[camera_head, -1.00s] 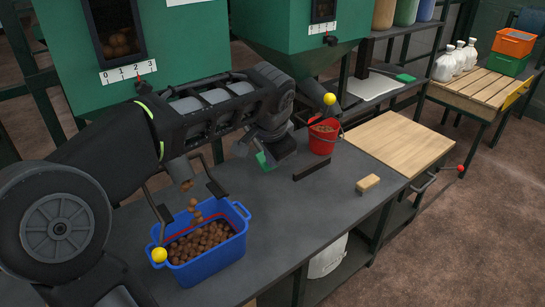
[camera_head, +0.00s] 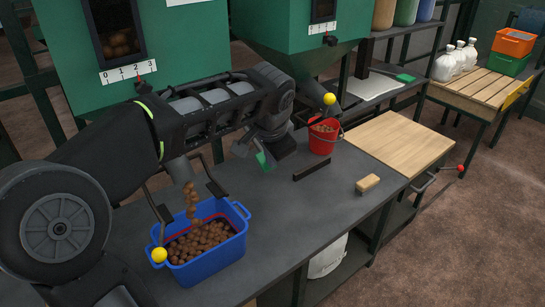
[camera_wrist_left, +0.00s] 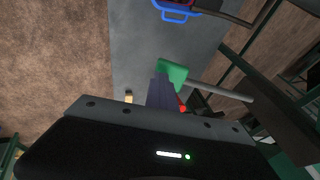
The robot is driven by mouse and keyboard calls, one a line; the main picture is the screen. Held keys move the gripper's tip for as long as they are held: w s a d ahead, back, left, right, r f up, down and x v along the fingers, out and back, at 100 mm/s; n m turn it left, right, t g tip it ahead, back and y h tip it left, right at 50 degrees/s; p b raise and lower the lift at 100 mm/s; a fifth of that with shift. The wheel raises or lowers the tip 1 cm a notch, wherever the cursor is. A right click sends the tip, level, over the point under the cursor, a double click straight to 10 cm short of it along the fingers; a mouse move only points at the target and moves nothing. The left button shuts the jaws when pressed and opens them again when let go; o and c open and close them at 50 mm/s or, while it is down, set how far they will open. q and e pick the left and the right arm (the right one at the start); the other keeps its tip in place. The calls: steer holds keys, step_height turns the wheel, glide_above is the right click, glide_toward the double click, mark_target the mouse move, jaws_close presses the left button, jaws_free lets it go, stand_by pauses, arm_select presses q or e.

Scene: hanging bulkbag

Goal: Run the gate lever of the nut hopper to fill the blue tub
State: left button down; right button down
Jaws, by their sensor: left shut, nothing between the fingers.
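The blue tub (camera_head: 205,262) stands on the dark bench under the left green hopper (camera_head: 95,75). Brown nuts (camera_head: 200,240) cover its bottom, with a red line showing on the inner wall above them. A stream of nuts (camera_head: 193,200) drops from the spout (camera_head: 179,170) into the tub. A yellow lever knob (camera_head: 159,255) shows at the tub's left edge, apart from my gripper. My left gripper (camera_head: 260,143) is shut and empty, beyond the tub, close to a green piece (camera_head: 265,160). In the left wrist view its dark fingers (camera_wrist_left: 160,92) overlap the green piece (camera_wrist_left: 172,72).
A second hopper (camera_head: 290,35) stands to the right, with another yellow knob (camera_head: 329,99) and a red bucket (camera_head: 323,138) holding nuts. A dark bar (camera_head: 311,170), a brush-like block (camera_head: 367,183) and a wooden board (camera_head: 400,143) lie on the bench.

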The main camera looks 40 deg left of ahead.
arm_select(q)
steer(key=shift+s+a+f, duration=0.15)
steer(key=shift+a+f, duration=0.1)
steer(key=shift+f, duration=0.05)
stand_by(0.6)
